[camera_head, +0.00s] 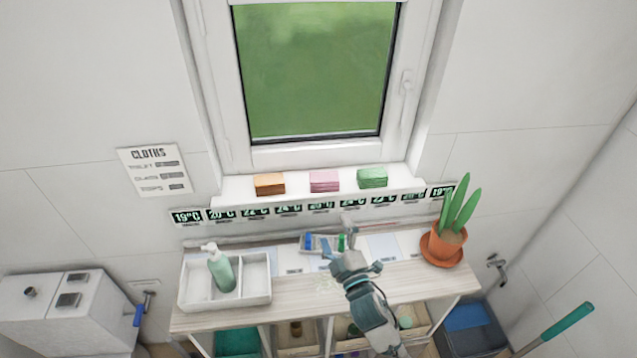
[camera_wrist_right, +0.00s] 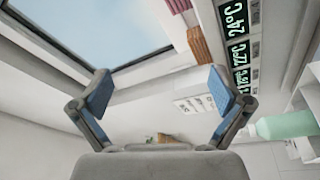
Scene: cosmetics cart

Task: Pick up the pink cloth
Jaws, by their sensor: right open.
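The pink cloth (camera_head: 324,180) is a folded stack on the white window ledge, between an orange stack (camera_head: 269,184) and a green stack (camera_head: 372,178). In the right wrist view a pink stack (camera_wrist_right: 178,5) shows at the top edge, with the orange-brown stack (camera_wrist_right: 200,45) below it. My right gripper (camera_head: 347,240) is over the back of the counter, below and slightly right of the pink cloth in the head view. In the wrist view its two blue-padded fingers (camera_wrist_right: 160,92) are wide apart with nothing between them. My left gripper is not in view.
A row of temperature displays (camera_head: 320,205) runs along the ledge front. A potted plant (camera_head: 447,243) stands at the counter's right end. A white divided tray (camera_head: 258,285) with a green pump bottle (camera_head: 221,270) is at the left. A window (camera_head: 315,70) is behind the ledge.

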